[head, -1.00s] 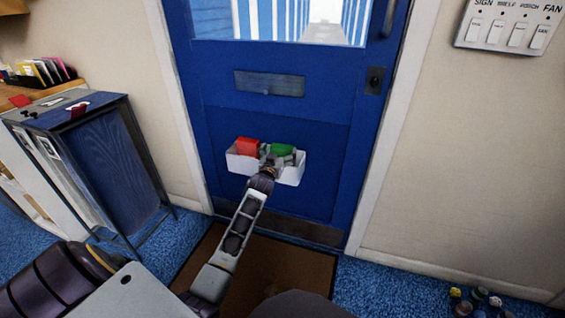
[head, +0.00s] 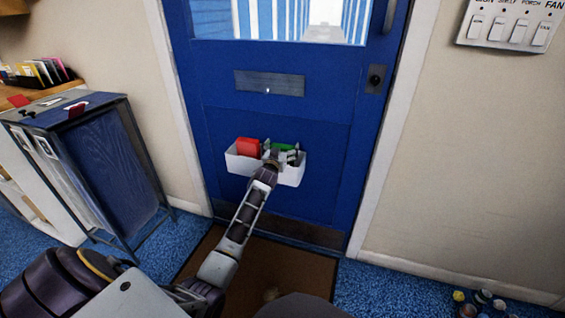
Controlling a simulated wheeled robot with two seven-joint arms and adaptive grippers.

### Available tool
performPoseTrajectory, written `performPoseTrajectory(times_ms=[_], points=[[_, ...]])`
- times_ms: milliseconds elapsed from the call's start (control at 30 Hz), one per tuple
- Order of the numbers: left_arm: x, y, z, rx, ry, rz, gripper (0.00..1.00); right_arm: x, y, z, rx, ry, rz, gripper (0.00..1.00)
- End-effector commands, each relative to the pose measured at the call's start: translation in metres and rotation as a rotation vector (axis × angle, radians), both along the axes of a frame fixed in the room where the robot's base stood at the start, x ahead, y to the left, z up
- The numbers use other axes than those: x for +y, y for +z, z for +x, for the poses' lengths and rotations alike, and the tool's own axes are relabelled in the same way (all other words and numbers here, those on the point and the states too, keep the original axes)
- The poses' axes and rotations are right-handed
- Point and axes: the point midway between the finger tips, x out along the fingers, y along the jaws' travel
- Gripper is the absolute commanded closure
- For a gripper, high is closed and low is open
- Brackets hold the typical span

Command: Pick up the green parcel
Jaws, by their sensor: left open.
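The green parcel (head: 284,146) sits in the right part of a white box (head: 240,165) on the lower part of the blue door. It is partly hidden behind my left gripper (head: 283,154). My left gripper is open, with its fingers at the box's opening, in front of and around the visible green. I cannot tell whether the fingers touch the parcel. My right gripper is not in view.
A red parcel (head: 248,147) stands in the box's left part, close to my left gripper. The blue door (head: 225,120) is behind the box. A dark blue cabinet (head: 110,165) stands at the left. A brown mat (head: 290,268) lies below.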

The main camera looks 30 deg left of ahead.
Motion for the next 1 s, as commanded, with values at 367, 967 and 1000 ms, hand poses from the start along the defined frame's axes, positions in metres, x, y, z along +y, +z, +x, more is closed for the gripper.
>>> performPoseTrajectory(times_ms=[367, 967, 1000], points=[[-0.0002, -0.0001, -0.0001, 0.000, 0.000, 0.000, 0.32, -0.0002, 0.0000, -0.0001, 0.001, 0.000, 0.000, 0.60], [-0.0001, 0.0066, 0.0000, -0.002, 0.000, 0.001, 0.54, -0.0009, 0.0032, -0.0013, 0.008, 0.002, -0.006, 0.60], [0.0000, 0.0091, 0.0000, -0.002, 0.000, 0.002, 0.54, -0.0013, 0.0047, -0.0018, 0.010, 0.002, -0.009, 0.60]])
